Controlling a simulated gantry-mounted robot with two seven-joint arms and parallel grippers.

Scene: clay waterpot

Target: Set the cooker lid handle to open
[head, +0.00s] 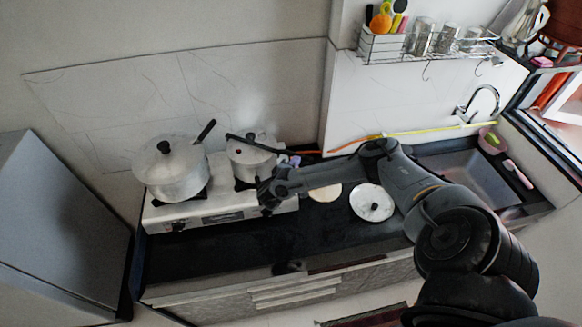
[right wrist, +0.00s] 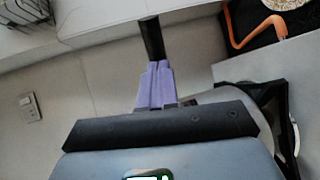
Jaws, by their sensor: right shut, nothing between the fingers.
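The cooker (head: 250,160) is a small metal pot on the right side of the stove, with a lid and a long dark lid handle (head: 238,138). My right gripper (head: 289,160) has purple fingers and is just right of the cooker, close to the handle. In the right wrist view its fingers (right wrist: 157,82) are together and empty. A dark bar, seemingly the handle (right wrist: 152,38), shows just beyond the fingertips; I cannot tell whether they touch. My right forearm and wrist cover part of the stove's right side. My left gripper is not in view.
A larger lidded pot (head: 171,172) stands left of the cooker on the stove (head: 165,218). An orange hose (head: 345,147) runs behind, also in the right wrist view (right wrist: 236,30). A round white lid (head: 372,203) lies on the dark counter (head: 200,255). The counter's front left is clear.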

